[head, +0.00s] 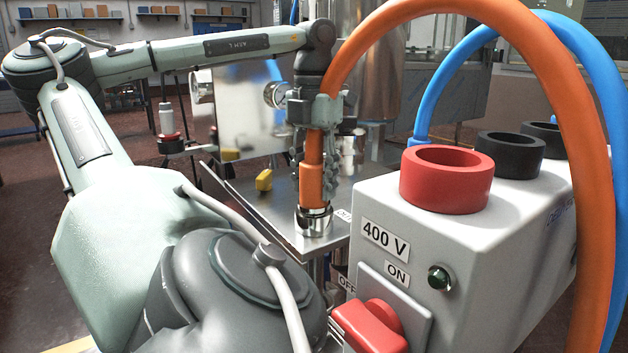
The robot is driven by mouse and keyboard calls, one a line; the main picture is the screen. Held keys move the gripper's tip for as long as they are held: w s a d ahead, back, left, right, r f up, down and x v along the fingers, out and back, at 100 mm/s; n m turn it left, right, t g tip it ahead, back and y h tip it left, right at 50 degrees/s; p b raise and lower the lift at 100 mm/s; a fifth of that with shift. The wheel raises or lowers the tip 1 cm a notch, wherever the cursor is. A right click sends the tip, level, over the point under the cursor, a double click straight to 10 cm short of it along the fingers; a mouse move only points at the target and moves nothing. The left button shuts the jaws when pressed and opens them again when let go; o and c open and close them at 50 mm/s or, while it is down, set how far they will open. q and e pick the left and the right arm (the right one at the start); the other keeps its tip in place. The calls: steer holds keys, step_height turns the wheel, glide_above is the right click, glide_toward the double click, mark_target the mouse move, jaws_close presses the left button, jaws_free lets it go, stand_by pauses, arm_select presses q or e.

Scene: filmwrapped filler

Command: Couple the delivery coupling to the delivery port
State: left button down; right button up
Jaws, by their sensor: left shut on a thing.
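The delivery coupling (312,180) is an orange sleeve at the end of a thick orange hose (455,12) and hangs roughly upright. My left gripper (325,165) is shut around it, pointing down from above. Below the sleeve is a shiny metal collar (314,220) on the steel deck, which looks like the delivery port. The sleeve's lower end meets or overlaps the collar's top in the picture. I cannot tell whether it is seated, or whether part of the metal belongs to the coupling. My right gripper is not in view.
A grey 400 V box (470,250) with red and black sockets and a red switch (370,325) fills the right foreground. A blue hose (455,75) arches behind the orange one. A yellow piece (264,180) sits on the steel deck (275,205).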

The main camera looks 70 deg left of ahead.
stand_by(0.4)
arm_select(q)
steer(key=c, duration=0.7)
jaws_free()
steer(key=shift+f, duration=0.1)
steer(key=shift+c, duration=0.2)
step_height(320, 180, up, 12)
steer(key=shift+r, duration=0.1)
